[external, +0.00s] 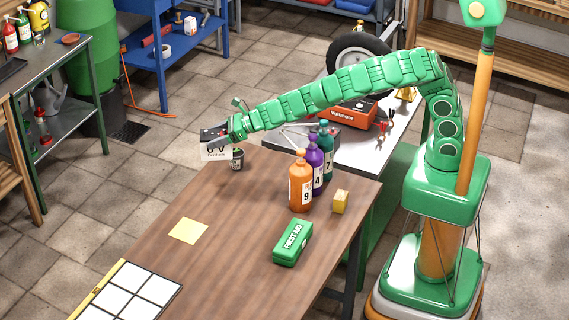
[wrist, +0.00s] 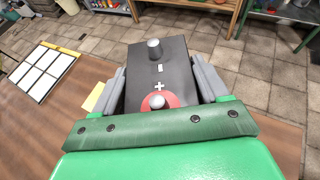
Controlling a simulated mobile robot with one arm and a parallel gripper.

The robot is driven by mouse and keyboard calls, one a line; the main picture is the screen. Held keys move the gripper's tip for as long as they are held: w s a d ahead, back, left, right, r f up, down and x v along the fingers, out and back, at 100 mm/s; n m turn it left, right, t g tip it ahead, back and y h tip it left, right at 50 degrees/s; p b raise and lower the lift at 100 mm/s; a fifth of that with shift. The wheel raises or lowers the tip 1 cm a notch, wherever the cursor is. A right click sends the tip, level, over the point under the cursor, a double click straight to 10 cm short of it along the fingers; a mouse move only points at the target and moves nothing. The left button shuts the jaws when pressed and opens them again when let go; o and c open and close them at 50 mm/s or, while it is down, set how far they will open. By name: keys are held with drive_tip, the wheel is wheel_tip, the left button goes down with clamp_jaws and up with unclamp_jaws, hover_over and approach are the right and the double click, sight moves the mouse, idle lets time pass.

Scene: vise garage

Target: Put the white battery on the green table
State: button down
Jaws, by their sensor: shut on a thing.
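My gripper (external: 226,134) is shut on the white battery (external: 215,153), which has a white labelled side and a black top. The wrist view shows the battery's dark top (wrist: 172,70) between the two grey fingers, with two terminals and plus and minus marks. The battery is held up at the far left end of the brown wooden table (external: 200,255). A table with a light top and green side (external: 378,152) stands behind and to the right, partly hidden by my arm. It carries a red charger box (external: 353,114).
Orange (external: 300,188), purple and teal bottles, a yellow block (external: 341,201), a green first aid box (external: 293,242) and a yellow note (external: 188,231) are on the wooden table. A tyre (external: 357,55) stands behind.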

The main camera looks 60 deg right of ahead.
drive_tip(key=s+d+f+m+t+h, duration=0.1)
drive_tip(key=d+m+h, duration=0.2)
drive_tip(key=d, duration=1.8)
drive_tip(key=s+d+f+m+t+h, duration=0.1)
drive_tip(key=s+d+m+h, duration=0.1)
drive_tip(key=d, duration=1.9)
drive_tip(key=shift+d+f+m+h, duration=0.25)
drive_tip(key=shift+m+h, duration=0.25)
drive_tip(key=shift+h, duration=0.5)
drive_tip(key=shift+r, duration=0.15)
